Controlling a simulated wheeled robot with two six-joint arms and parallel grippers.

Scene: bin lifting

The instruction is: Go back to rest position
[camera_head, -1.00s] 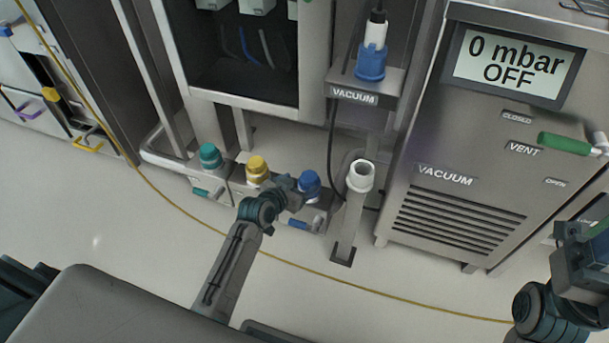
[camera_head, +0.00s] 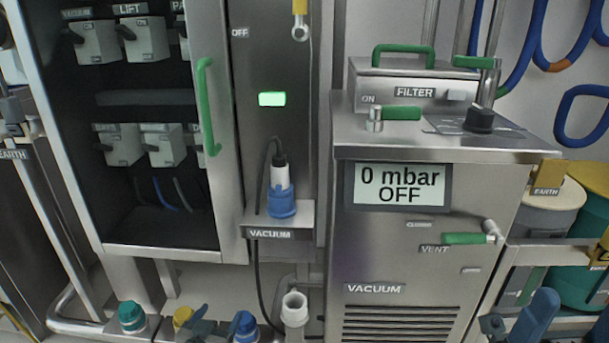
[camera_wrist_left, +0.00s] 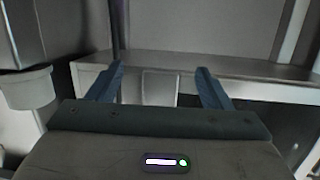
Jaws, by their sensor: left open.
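My left gripper (camera_head: 203,322) shows at the bottom edge of the head view, in front of the yellow cap (camera_head: 183,316). In the left wrist view its two blue fingers (camera_wrist_left: 160,88) stand well apart with nothing between them, so it is open and empty. A metal ledge lies beyond the fingers. At the bottom right of the head view, blue parts of my right gripper (camera_head: 537,318) show, cut off by the frame edge. I cannot tell whether it is open or shut.
The vacuum unit (camera_head: 400,262) reads 0 mbar, OFF. A blue plug (camera_head: 282,203) stands on the VACUUM shelf, its cable hanging. Below are a teal cap (camera_head: 131,316), a blue cap (camera_head: 246,326) and a white open pipe (camera_head: 294,310). An open cabinet (camera_head: 160,233) stands left; drums (camera_head: 552,194) stand right.

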